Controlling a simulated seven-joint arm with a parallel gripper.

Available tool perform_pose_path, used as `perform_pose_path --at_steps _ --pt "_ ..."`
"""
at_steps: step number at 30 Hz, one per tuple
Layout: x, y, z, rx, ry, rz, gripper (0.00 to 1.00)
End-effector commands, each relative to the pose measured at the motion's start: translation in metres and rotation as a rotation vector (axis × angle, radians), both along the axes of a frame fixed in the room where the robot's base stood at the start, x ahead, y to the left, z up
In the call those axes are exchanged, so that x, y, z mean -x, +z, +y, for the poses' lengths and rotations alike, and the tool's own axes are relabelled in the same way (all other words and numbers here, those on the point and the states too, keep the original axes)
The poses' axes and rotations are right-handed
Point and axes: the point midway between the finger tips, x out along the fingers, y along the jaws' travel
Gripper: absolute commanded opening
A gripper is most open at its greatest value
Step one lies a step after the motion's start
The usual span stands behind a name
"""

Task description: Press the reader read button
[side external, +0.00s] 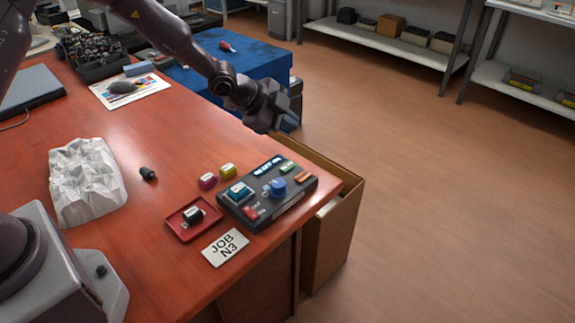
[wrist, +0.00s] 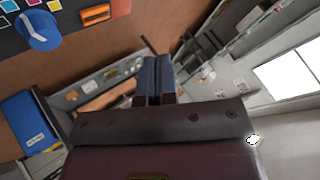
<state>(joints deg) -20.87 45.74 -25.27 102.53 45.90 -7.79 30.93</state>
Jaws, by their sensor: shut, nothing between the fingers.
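The reader is a dark box (side external: 246,209) near the table's right edge in the side view. It bears a blue knob (side external: 278,187), a green button (side external: 287,167), an orange button (side external: 302,177), a red part (side external: 251,212) and a teal-labelled cartridge (side external: 238,190). Labels are too small to read, so I cannot tell which is the read button. In the wrist view the knob (wrist: 38,30) and orange button (wrist: 96,13) show at top left. My gripper (side external: 290,97) is raised beyond the reader, apart from it. Its fingers (wrist: 153,80) are together and empty.
A red tray (side external: 172,222) with a dark cartridge and a "JOB N3" card (side external: 225,247) lie beside the reader. Magenta (side external: 207,181) and yellow (side external: 228,170) cartridges stand behind. An open cardboard box (side external: 340,215) is below the table edge. A crumpled white object (side external: 85,180) sits left.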

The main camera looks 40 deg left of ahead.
Motion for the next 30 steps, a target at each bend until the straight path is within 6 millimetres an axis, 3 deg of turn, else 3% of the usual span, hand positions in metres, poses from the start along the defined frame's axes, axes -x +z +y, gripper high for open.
perform_pose_path --at_steps 18,30 --pt "0.0 -0.073 0.0 0.001 0.002 0.004 0.0" --pt "0.0 -0.087 0.0 -0.001 0.001 0.002 0.0"
